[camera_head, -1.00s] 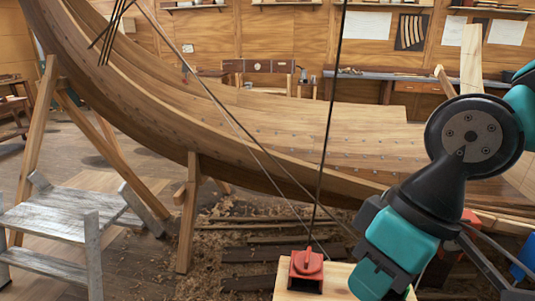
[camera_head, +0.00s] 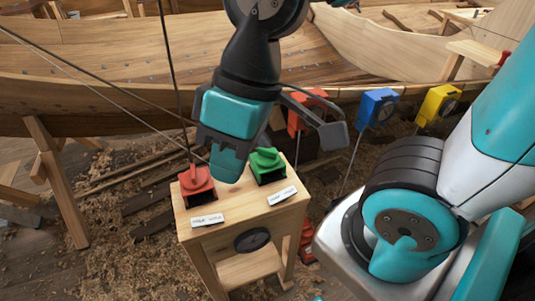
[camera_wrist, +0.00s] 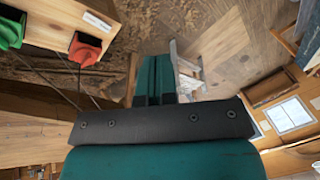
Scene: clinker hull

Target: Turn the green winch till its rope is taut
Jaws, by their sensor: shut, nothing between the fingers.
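The green winch (camera_head: 267,165) sits on the back right of a small wooden stand, in front of the hull. It also shows at the upper left edge of the wrist view (camera_wrist: 11,30). The red winch (camera_head: 197,184) stands left of it; the wrist view shows it too (camera_wrist: 86,48). My gripper (camera_head: 226,168) is shut and empty, pointing down between the two winches in the head view. Whether it touches either one cannot be told. Thin lines run from the upper left towards the winches; my gripper hides where some end, so the green winch's rope tension is unclear.
The wooden stand (camera_head: 250,221) carries two white labels, too small to read. Red-orange, blue (camera_head: 375,107) and yellow (camera_head: 437,104) boxes on rods stand to the right. The planked hull (camera_head: 90,95) spans the back. Shavings cover the floor.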

